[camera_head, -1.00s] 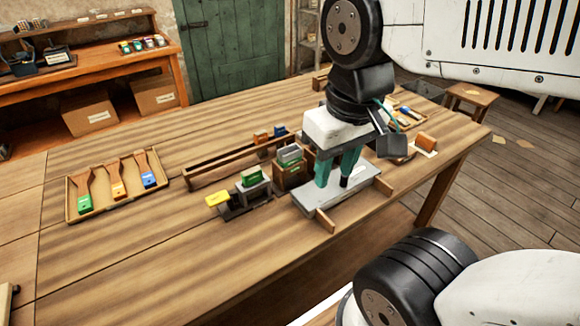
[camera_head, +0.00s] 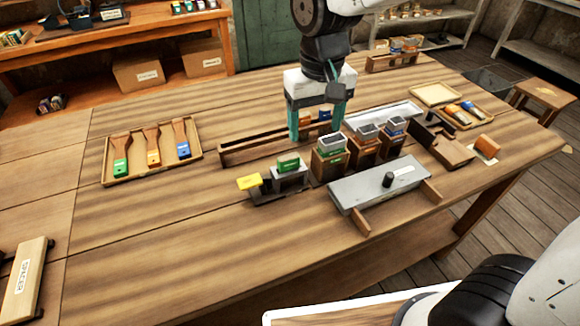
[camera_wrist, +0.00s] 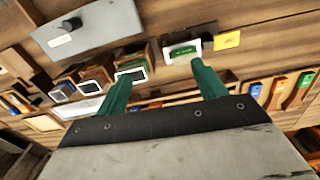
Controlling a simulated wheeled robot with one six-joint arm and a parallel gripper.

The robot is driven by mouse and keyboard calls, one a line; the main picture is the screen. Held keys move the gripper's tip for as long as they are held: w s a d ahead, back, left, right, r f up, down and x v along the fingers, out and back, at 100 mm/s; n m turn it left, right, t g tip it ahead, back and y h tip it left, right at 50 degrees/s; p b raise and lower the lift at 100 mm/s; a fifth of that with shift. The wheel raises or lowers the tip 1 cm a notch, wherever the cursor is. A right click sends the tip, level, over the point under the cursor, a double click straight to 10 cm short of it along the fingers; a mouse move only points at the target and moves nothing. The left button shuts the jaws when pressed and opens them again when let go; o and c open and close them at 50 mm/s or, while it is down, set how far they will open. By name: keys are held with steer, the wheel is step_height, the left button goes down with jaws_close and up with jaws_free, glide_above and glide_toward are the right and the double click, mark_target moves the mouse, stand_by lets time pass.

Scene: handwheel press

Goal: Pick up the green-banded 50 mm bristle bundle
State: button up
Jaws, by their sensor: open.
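A green-topped block (camera_head: 288,161) sits in a grey holder on a dark stand; it also shows in the wrist view (camera_wrist: 183,51). I cannot tell if it is the green-banded bundle. A wooden box with a green label and grey frame (camera_head: 330,145) stands to its right. The long wooden rack (camera_head: 238,155) behind holds small orange (camera_head: 305,118) and blue (camera_head: 323,115) pieces, partly hidden by my gripper. My gripper (camera_head: 316,136) points down around the rack's right part, fingers apart and empty. In the wrist view my gripper (camera_wrist: 160,74) is also open.
A grey plate (camera_head: 360,188) with a black knob stands in front right. A tray (camera_head: 193,131) holds green, orange and blue brushes. More wooden boxes (camera_head: 364,143) stand right.

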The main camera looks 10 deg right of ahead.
glide_above(289, 157)
steer(key=f, duration=0.3)
steer(key=shift+d, duration=0.3)
steer(key=f, duration=0.7)
steer(key=shift+a+f, duration=0.3)
steer(key=c, duration=1.1)
steer(key=shift+c, duration=0.2)
